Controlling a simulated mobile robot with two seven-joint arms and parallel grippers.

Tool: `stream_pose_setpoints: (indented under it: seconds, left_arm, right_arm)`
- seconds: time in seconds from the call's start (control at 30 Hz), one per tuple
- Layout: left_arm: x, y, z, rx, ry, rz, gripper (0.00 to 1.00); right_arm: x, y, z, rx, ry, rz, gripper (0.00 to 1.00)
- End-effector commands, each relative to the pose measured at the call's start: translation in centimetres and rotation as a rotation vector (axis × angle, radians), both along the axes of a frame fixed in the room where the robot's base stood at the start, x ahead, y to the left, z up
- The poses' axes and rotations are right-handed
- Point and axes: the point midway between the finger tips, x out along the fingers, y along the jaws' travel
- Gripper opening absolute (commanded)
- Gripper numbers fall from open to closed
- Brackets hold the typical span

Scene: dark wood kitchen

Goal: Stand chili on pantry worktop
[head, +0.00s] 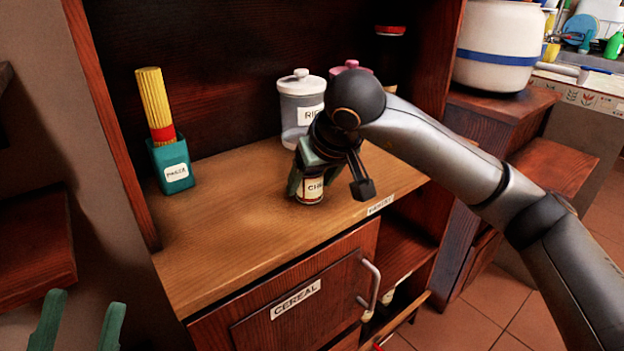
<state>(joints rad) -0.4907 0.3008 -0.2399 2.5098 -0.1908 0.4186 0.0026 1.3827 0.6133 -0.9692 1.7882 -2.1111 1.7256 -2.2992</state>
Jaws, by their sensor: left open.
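The chili jar (311,190), with a cream label reading "CHI…", stands upright on the wooden pantry worktop (235,235), near its front right part. My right gripper (313,180) comes down over the jar from above and hides its top. A green finger lies along the jar's left side; the other side is partly hidden, so I cannot tell whether the fingers press on it. My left gripper (80,325) is open and empty at the bottom left, away from the worktop.
A teal pasta holder (173,168) with spaghetti stands at the left of the worktop. A rice jar (301,105), a pink-lidded jar (350,69) and a dark bottle (388,62) stand behind my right gripper. A cereal cupboard door (300,305) is below. The worktop's left front is clear.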

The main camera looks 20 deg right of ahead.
Motion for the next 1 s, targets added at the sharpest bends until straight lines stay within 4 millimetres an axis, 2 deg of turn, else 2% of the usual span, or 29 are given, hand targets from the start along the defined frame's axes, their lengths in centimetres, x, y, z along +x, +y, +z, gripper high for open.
stream_pose_setpoints:
  seconds: [0.03, 0.13, 0.47, 0.57, 0.8, 1.0]
  left_arm:
    - [0.0, 0.0, 0.0, 0.001, 0.000, 0.001, 0.50]
    - [0.0, 0.0, 0.0, 0.001, -0.001, 0.001, 0.50]
    - [0.0, 0.1, 0.4, 0.004, -0.003, 0.005, 0.50]
    - [0.0, 0.1, 0.9, 0.009, -0.006, 0.007, 0.50]
    - [0.0, 0.2, 2.5, 0.029, -0.024, 0.025, 0.50]
    - [-0.1, 0.3, 3.4, 0.033, -0.029, 0.037, 0.50]
  right_arm:
    - [0.0, 0.0, 0.0, 0.000, 0.000, 0.000, 0.78]
    - [0.0, 0.0, 0.0, 0.000, 0.001, 0.000, 0.88]
    - [-0.1, 0.0, 0.6, 0.000, 0.000, 0.000, 0.88]
    - [-0.7, -0.1, 1.8, -0.001, -0.002, -0.001, 0.88]
    - [-3.5, -0.4, 6.3, -0.001, -0.004, 0.000, 0.88]
    - [-5.5, -0.6, 9.2, -0.001, -0.003, 0.000, 0.88]
